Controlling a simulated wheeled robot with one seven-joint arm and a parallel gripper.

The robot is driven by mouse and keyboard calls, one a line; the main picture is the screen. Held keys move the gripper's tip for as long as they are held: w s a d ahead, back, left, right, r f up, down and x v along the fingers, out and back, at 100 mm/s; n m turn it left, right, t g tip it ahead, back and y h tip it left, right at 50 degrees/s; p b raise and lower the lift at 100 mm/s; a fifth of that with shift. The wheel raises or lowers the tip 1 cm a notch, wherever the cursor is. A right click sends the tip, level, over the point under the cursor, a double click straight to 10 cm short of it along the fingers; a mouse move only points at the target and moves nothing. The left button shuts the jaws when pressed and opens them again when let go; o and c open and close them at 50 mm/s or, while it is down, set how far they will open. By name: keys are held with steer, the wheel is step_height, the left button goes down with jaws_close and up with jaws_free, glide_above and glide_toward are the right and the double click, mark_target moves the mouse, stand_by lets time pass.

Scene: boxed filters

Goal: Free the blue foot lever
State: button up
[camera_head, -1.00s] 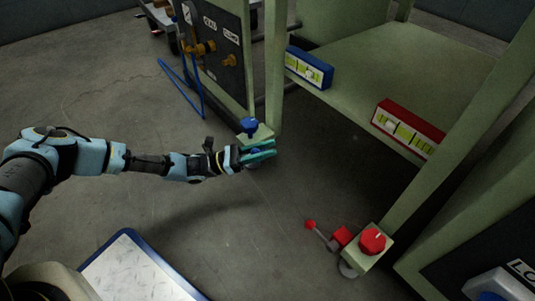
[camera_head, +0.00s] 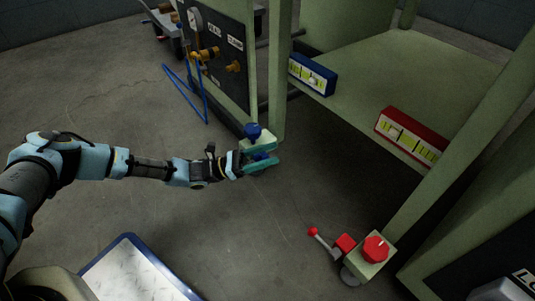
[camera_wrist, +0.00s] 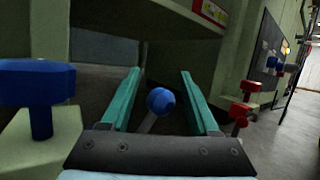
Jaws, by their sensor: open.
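The blue foot lever shows in the wrist view as a blue ball knob (camera_wrist: 160,101) on a grey rod. It stands between the two teal fingers of my gripper (camera_wrist: 157,95), with a gap visible on both sides. In the head view my gripper (camera_head: 262,158) is open at the foot of the machine's near post, and its fingers hide most of the lever. A blue knob (camera_head: 252,131) sits on the green foot block just behind the fingers; it also shows large at the left of the wrist view (camera_wrist: 38,88).
A red-balled lever (camera_head: 313,231) and red knob (camera_head: 375,249) sit on another foot at the lower right. A blue box (camera_head: 312,75) and a red box (camera_head: 411,136) are on the machine's shelf edge. A blue-rimmed tray (camera_head: 130,238) is at the lower left. Open floor lies between.

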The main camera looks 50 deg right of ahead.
steer(key=p+v, duration=0.2)
steer(key=v, duration=0.8)
steer(key=shift+w+a+f, duration=0.2)
steer(key=shift+w+a, duration=0.05)
steer(key=shift+r, duration=0.1)
